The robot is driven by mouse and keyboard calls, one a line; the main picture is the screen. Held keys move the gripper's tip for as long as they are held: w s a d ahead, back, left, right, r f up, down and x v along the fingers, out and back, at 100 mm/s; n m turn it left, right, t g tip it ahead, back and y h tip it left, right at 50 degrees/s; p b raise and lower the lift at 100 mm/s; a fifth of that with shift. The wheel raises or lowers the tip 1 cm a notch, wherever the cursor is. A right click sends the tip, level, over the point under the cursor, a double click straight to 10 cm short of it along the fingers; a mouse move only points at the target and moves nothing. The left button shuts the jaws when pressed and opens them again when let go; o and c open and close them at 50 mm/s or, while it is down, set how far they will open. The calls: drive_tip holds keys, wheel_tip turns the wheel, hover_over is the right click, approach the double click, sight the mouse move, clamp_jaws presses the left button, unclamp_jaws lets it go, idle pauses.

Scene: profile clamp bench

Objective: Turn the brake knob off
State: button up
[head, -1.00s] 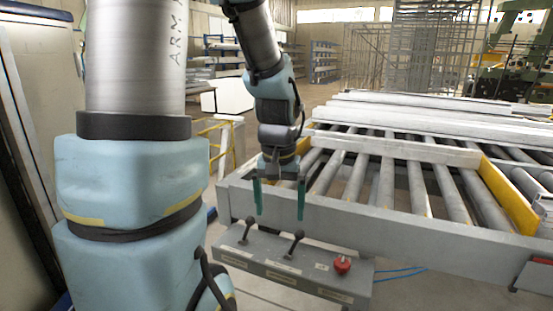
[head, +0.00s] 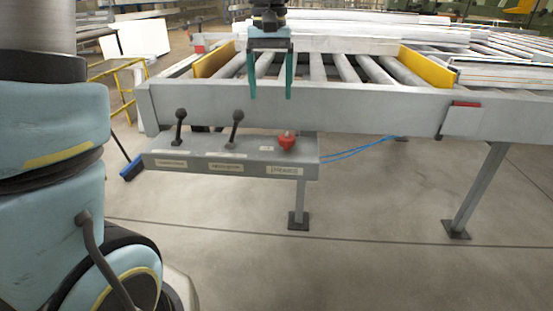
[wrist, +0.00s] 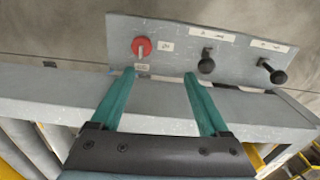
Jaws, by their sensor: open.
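The red brake knob (head: 287,140) sits at the right end of the grey control panel (head: 310,160) on the front of the bench, above the rightmost label. In the wrist view the red knob (wrist: 141,47) is at the upper left, with a pale raised bar across it. My gripper (head: 270,97) is open and empty, its two green fingers pointing down in front of the bench's front rail, above the panel. In the wrist view the fingertips (wrist: 158,72) point toward the panel edge, apart from the knob.
Two black levers, one at the left (head: 179,126) and one in the middle (head: 235,128), stand on the same panel. The front rail (head: 370,108) of the roller bench runs behind the panel. A blue hose (head: 360,149) leaves the panel's right side. The floor in front is clear.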

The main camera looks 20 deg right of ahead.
sight(287, 135)
drive_tip(key=d+f, duration=0.1)
drive_tip(key=f, duration=0.2)
drive_tip(key=s+d+f, duration=0.1)
drive_tip(key=f, duration=0.3)
drive_tip(key=s+d+f, duration=0.1)
drive_tip(key=f, duration=0.2)
drive_tip(key=shift+d+f, duration=0.1)
drive_tip(key=shift+f, duration=0.1)
drive_tip(key=shift+c, duration=0.2)
clamp_jaws()
idle(0.4)
